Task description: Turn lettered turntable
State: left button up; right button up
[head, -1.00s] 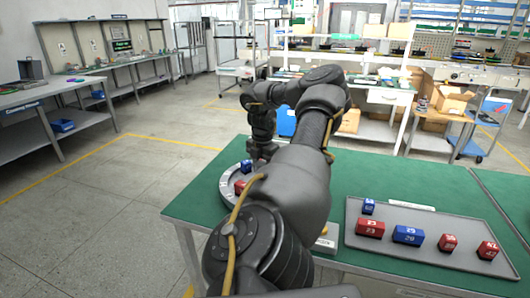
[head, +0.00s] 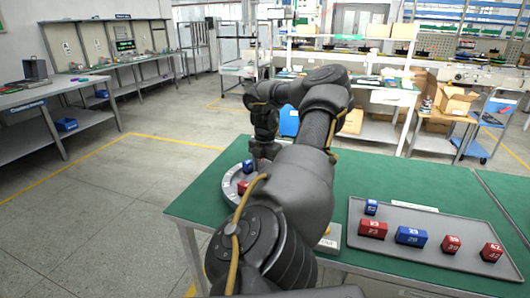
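The turntable (head: 229,188) is a pale round disc with a marked rim, lying on the green table left of my arm. Its right part is hidden behind my arm. A red block (head: 243,187) and a blue block (head: 249,166) show on it. My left gripper (head: 263,158) points down over the turntable's far side. Its fingertips are small, dark and partly hidden, so I cannot tell their opening or whether they touch anything. My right gripper is not in view.
A grey tray (head: 480,227) on the right of the green table (head: 195,205) holds several red and blue numbered blocks. A small lettered plate (head: 328,242) with a yellow part sits right of my arm. Open floor lies left of the table.

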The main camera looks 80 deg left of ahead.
pick_arm(q)
jog(key=shift+r, duration=0.1)
notch_tip(320, 180, up, 11)
jog(key=shift+f, duration=0.2)
dwell(0.9)
